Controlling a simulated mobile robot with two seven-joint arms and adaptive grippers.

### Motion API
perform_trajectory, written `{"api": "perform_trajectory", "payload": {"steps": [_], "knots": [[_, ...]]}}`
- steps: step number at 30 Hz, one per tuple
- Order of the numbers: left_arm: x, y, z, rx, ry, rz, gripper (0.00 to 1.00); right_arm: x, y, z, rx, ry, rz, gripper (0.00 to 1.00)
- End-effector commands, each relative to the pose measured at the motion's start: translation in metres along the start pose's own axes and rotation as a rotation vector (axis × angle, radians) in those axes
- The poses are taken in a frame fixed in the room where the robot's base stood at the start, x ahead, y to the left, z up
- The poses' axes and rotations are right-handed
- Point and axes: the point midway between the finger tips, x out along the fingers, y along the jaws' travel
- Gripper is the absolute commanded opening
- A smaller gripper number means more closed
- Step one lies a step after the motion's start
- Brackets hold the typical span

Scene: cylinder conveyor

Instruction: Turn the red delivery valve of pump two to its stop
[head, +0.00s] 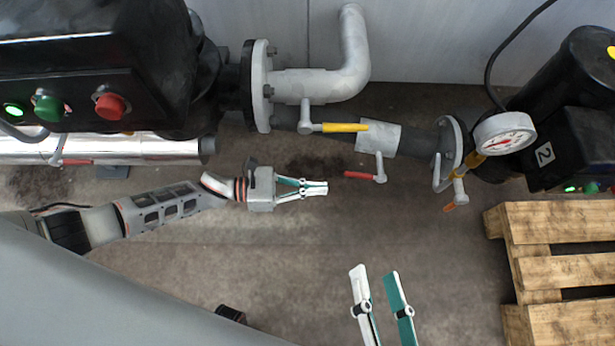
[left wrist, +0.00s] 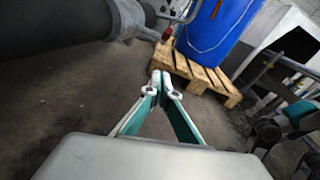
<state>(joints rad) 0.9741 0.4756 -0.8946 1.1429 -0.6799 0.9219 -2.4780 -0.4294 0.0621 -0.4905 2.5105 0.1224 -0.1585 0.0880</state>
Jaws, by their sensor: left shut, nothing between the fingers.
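A red lever handle (head: 360,175) sits on a short grey stem below the pipe, left of pump two (head: 545,154), which carries a "2" plate. The handle points left. My left gripper (head: 326,187) is shut and empty, with its tips a little left of the handle's free end; in this view a small gap shows. In the left wrist view its closed fingertips (left wrist: 162,76) lie below a small red part (left wrist: 167,34) by the pipe, likely the same handle. My right gripper (head: 380,272) is open and empty, lower in the head view.
A yellow lever (head: 345,127) and an orange lever (head: 449,207) are nearby on the pipework. A pressure gauge (head: 505,133) stands beside pump two. A wooden pallet (head: 560,215) lies at right; the wrist view shows a blue drum (left wrist: 215,30). The floor between is clear.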

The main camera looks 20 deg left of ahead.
Motion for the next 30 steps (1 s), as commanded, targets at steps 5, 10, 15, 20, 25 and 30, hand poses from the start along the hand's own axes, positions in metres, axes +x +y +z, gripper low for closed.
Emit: {"api": "perform_trajectory", "payload": {"steps": [5,10,15,20,25,30], "knots": [[0.037,-0.001,-0.002,-0.003,0.000,-0.002,0.00,0.001,-0.001,0.004,0.042,0.003,0.000,0.40],[0.056,0.002,0.016,0.007,-0.001,-0.001,0.00,0.001,-0.005,-0.003,0.033,0.015,-0.005,0.40],[0.060,0.001,0.035,0.005,-0.001,0.000,0.00,0.000,0.001,-0.005,-0.042,0.001,-0.001,0.40],[0.062,0.000,0.038,0.000,0.001,0.000,0.00,-0.001,0.006,-0.005,-0.072,-0.006,0.006,0.40],[0.062,0.000,0.038,-0.002,0.002,0.000,0.00,-0.001,0.006,-0.003,-0.077,-0.013,0.008,0.40],[0.062,0.000,0.038,-0.002,0.002,0.000,0.00,-0.001,0.006,-0.004,-0.076,-0.011,0.007,0.40]]}}
